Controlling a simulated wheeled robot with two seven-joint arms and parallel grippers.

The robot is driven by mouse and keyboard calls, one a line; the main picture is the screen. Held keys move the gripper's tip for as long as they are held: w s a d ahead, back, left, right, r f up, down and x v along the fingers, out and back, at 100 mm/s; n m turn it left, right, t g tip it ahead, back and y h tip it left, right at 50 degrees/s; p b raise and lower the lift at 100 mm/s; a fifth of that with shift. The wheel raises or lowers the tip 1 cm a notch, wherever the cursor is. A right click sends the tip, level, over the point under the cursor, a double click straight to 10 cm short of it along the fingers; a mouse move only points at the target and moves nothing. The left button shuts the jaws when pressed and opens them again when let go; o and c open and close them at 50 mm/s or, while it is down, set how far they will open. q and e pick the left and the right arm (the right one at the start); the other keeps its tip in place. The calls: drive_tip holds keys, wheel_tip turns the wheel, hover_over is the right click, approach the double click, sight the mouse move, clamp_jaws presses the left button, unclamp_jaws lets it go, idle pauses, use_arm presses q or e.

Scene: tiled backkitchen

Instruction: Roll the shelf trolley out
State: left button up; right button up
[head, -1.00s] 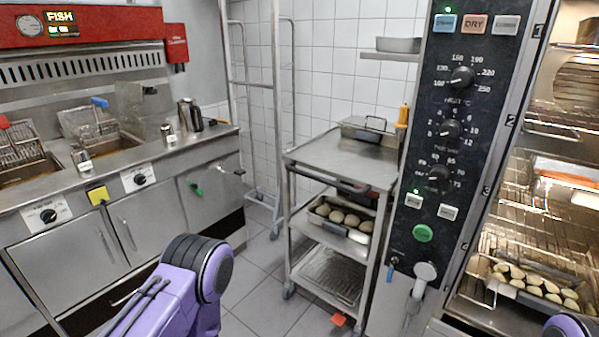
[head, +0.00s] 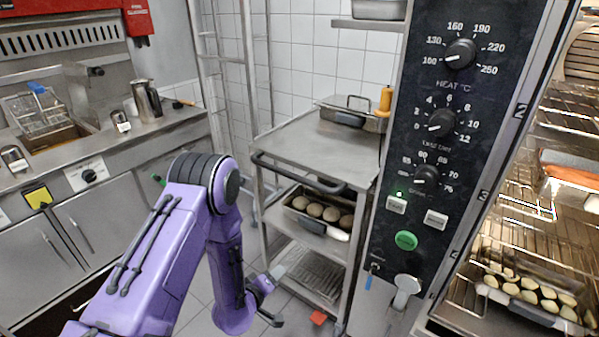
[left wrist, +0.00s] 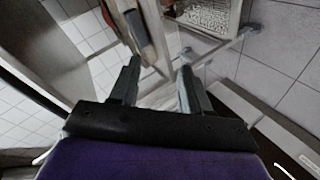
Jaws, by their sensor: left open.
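The shelf trolley (head: 316,148) is a steel cart with a flat top, lower shelves and a dark handle (head: 298,177) along its front edge. It stands between the fryer counter and the oven. My left gripper (head: 273,297) is low in front of the trolley's left front side, below the handle and near the lower shelf. It is open, and its two fingers (left wrist: 158,80) are apart with nothing held between them in the left wrist view. Whether a finger touches the trolley I cannot tell. My right gripper is not in view.
A lidded pan (head: 352,110) stands on the trolley top, and a tray of rolls (head: 322,211) is on its middle shelf. The oven panel (head: 440,130) stands close on the right. A tall rack (head: 232,60) is behind left. An orange object (head: 318,318) lies low by the trolley.

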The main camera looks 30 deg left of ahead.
use_arm(q)
drive_tip(key=w+a+r+n+t, duration=0.2)
drive_tip(key=w+a+r+t, duration=0.2)
drive_tip(key=w+r, duration=0.35)
drive_tip(key=n+t+h, duration=0.2)
drive_tip(key=t+h, duration=0.1)
drive_tip(key=t, duration=0.1)
approach(285, 173)
drive_tip(key=x, duration=0.3)
drive_tip(key=p+x, duration=0.1)
drive_tip(key=x, duration=0.6)
drive_tip(key=shift+f, duration=0.35)
drive_tip(key=shift+w, duration=0.55)
clamp_jaws()
